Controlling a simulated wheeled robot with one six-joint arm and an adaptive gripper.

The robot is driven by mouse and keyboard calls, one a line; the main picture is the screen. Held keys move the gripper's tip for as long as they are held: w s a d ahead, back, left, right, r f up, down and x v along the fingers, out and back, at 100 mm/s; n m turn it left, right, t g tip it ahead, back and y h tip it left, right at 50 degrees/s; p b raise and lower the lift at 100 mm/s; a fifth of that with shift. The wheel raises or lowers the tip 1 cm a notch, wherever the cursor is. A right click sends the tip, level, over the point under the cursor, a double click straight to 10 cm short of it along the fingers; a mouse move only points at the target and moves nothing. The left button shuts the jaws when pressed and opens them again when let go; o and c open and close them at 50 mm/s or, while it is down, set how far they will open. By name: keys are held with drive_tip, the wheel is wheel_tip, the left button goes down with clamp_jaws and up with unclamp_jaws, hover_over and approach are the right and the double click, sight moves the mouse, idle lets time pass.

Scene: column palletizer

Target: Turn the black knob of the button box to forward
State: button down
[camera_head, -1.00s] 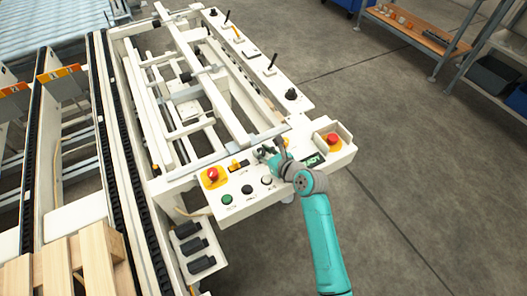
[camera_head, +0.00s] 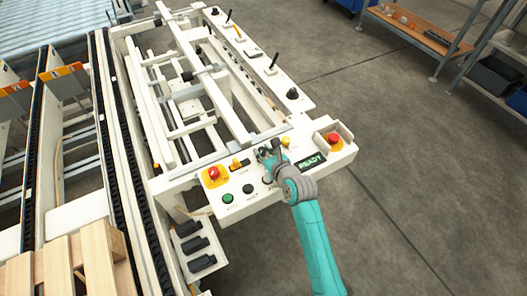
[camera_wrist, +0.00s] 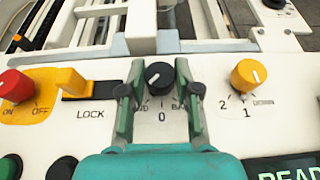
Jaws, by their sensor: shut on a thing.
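The button box (camera_head: 228,207) is a white panel at the near end of the machine. Its black knob (camera_wrist: 158,75) is in the middle of the wrist view, above a "0" mark, with partly hidden letters to either side. The knob's white line slants to the lower left, towards the label ending in "D". My gripper (camera_wrist: 160,78) has one finger on each side of the knob and is shut on it. In the head view my gripper (camera_head: 267,152) is over the panel's back edge and hides the knob.
A yellow LOCK switch (camera_wrist: 72,82) and a yellow selector (camera_wrist: 248,76) flank the knob. A READY display (camera_head: 311,161) lies near my wrist. Open floor is at right.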

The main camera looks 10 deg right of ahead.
drive_tip(key=c, duration=0.8)
unclamp_jaws()
drive_tip(key=v, duration=1.2)
